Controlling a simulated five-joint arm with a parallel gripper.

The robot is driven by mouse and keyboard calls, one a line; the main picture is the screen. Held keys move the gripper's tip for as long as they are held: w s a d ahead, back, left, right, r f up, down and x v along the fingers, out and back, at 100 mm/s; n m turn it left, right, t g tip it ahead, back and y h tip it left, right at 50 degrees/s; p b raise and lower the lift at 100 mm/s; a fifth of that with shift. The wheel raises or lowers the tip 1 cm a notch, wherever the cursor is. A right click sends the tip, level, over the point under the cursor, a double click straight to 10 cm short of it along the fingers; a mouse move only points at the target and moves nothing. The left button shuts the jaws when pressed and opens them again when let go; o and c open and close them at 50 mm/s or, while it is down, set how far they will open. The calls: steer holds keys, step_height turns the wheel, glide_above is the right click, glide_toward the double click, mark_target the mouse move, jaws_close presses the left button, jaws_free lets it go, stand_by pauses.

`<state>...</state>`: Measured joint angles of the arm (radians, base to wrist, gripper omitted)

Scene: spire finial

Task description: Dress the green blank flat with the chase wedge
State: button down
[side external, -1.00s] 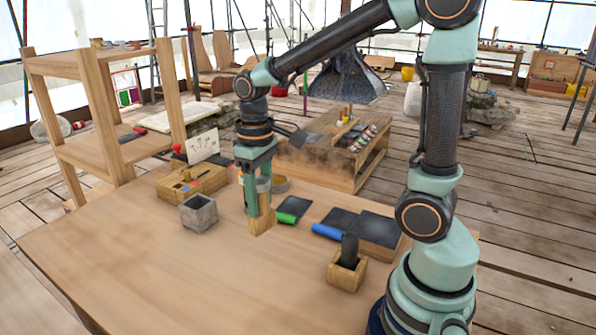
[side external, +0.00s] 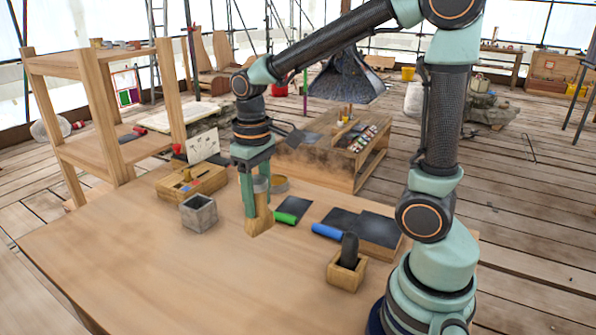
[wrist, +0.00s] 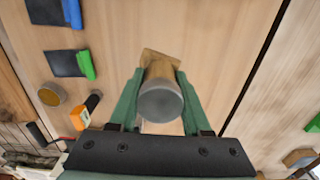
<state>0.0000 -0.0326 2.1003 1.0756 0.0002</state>
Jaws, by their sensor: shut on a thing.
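My gripper (side external: 257,200) is shut on the chase wedge (side external: 259,225), a wooden piece with a round grey top, and points down near the middle of the table. In the wrist view the wedge's grey round end (wrist: 160,103) sits between the fingers, with its wooden end (wrist: 163,65) beyond. I cannot tell whether the wedge touches the table. The green blank (side external: 288,217) is a dark sheet with a raised green edge, just right of the wedge and apart from it. It also shows at upper left in the wrist view (wrist: 87,65).
A blue-edged dark sheet (side external: 328,231) and another dark sheet (side external: 378,230) lie to the right. A wooden holder with a black upright piece (side external: 347,270) stands in front. A grey box (side external: 199,213) and wooden tray (side external: 191,184) stand left. The table's front left is clear.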

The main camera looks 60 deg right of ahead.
mark_target(255, 177)
steer(key=r, duration=0.5)
steer(key=shift+w+d, duration=0.3)
steer(key=shift+w, duration=0.05)
steer(key=w+d+m, duration=0.2)
steer(key=w+d, duration=0.1)
steer(key=d, duration=0.7)
steer(key=w+d+m, duration=0.2)
steer(key=w+d, duration=0.2)
steer(key=d, duration=0.5)
steer(key=w+d+m, duration=0.2)
steer(key=w+d, duration=0.1)
steer(key=d, duration=0.7)
step_height(255, 177, down, 14)
steer(key=shift+f, duration=0.15)
steer(key=shift+s+f, duration=0.1)
steer(key=shift+s, duration=0.05)
step_height(255, 177, down, 4)
steer(key=shift+r, duration=0.1)
